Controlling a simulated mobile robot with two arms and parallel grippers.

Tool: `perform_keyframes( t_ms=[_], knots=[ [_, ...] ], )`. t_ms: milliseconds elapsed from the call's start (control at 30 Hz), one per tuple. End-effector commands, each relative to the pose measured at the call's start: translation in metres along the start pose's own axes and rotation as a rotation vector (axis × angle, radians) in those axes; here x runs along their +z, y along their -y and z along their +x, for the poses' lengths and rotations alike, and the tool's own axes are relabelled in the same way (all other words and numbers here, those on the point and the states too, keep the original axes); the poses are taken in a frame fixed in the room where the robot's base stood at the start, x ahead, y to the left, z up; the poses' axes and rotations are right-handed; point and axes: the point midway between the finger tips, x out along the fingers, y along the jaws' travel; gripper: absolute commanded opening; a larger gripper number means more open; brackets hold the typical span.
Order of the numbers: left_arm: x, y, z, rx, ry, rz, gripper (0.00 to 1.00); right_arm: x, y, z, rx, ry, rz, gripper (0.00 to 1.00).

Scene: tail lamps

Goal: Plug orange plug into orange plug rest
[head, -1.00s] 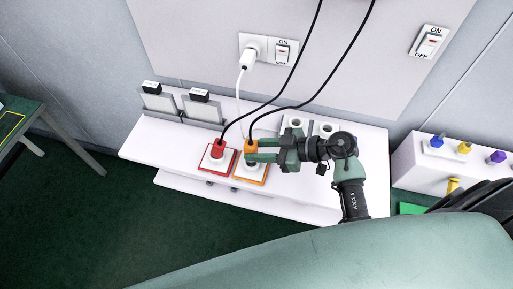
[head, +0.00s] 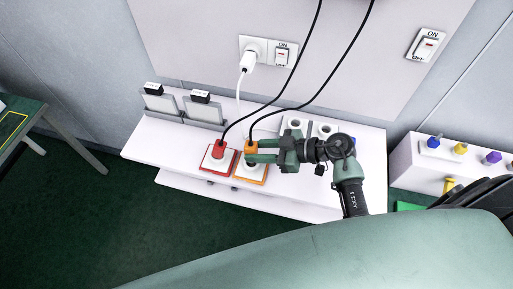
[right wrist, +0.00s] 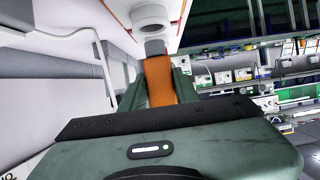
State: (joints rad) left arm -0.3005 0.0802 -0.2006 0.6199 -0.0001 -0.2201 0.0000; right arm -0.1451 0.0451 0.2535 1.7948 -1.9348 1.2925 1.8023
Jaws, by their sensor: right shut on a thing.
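The orange plug (head: 250,147) has a black cable running up from it. It also shows in the right wrist view (right wrist: 160,82), with its grey tip (right wrist: 155,48) pointing at a round white socket (right wrist: 153,16). The orange plug rest (head: 263,181) is a square with an orange border on the white shelf. My right gripper (head: 251,152) is shut on the orange plug over this rest. The tip appears at the socket's mouth; I cannot tell how far in it is. My left gripper is not in view.
A red plug (head: 218,150) with its own black cable stands in the red-bordered rest (head: 228,171), close on the left. A white plug (head: 249,61) sits in the wall socket. Two grey frames (head: 203,112) stand behind on the shelf (head: 150,151).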

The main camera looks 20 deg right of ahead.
Motion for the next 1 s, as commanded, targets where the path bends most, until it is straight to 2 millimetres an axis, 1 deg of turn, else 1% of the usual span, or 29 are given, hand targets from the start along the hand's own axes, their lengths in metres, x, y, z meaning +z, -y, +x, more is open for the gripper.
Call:
perform_keyframes(
  t_ms=[67,267,1000],
  knots=[
    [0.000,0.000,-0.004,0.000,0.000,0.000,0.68,-0.001,0.000,-0.001,0.001,0.000,0.000,0.00],
    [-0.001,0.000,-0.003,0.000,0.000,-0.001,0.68,0.002,0.000,0.001,0.001,0.000,-0.001,0.00],
    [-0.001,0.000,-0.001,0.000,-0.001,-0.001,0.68,0.025,0.000,0.010,0.001,0.001,0.000,0.00]
  ],
)
